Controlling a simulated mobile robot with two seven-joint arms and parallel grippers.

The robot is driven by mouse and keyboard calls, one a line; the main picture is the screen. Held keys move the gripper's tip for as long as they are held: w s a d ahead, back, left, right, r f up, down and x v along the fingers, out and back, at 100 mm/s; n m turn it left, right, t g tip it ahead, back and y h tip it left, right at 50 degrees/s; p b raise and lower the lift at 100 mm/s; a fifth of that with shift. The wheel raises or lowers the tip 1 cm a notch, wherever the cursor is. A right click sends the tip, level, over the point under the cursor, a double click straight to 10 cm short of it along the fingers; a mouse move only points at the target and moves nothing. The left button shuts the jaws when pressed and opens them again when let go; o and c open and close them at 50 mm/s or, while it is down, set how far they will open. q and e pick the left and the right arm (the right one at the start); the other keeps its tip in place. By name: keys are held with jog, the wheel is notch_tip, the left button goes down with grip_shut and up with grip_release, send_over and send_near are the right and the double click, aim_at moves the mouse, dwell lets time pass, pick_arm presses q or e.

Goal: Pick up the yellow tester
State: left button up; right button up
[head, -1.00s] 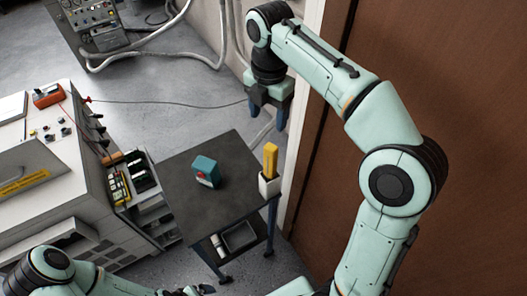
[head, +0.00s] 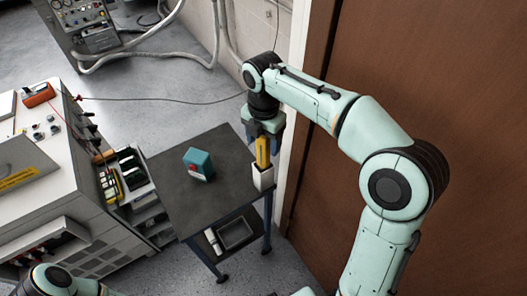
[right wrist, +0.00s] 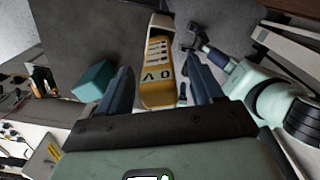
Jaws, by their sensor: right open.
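The yellow tester (head: 263,151) stands upright in a small white holder (head: 263,178) at the right edge of the dark table. My right gripper (head: 264,136) is above the holder, pointing down, with its fingers around the tester's upper part. In the right wrist view the tester (right wrist: 158,75) lies between the two dark fingers, its marked face showing. A gap shows on each side, so the right gripper (right wrist: 163,85) is open. My left gripper is not seen in the head view; only part of the left arm shows at the bottom left.
A teal box (head: 198,163) stands on the dark table (head: 215,204), left of the holder; the tabletop around it is clear. A white cabinet (head: 65,190) with tools stands at the left. A brown door (head: 440,90) and its pale frame are close on the right.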

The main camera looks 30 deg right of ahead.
jog(key=shift+r, duration=0.1)
grip_shut()
jog(key=shift+r, duration=0.1)
